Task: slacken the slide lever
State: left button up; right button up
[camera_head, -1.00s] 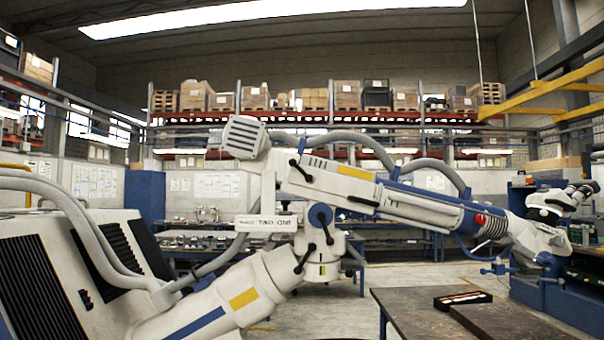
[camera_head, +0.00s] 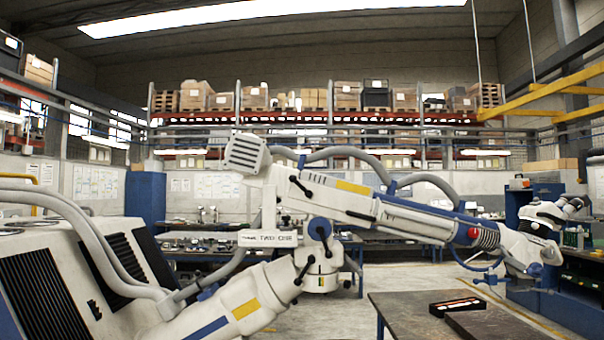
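The white microscope arm (camera_head: 425,225) spans the middle of the camera_head view, sloping down to the right to the microscope head (camera_head: 541,222). Several black levers show on it. No readable label tells which is the slide lever. Neither of my grippers is in view.
The white base cabinet (camera_head: 95,265) with dark vents and thick hoses fills the lower left. A dark-topped table (camera_head: 395,302) at the lower right bears an open black case (camera_head: 457,305) and a dark flat slab (camera_head: 497,323). Some bare floor shows behind the table.

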aim_at(293, 179)
jog(key=i+z, duration=0.35)
jog(key=i, duration=0.2)
jog(key=i+j+z, duration=0.35)
jog(key=i, duration=0.15)
jog(key=i+j+z, duration=0.35)
jog(key=i, duration=0.15)
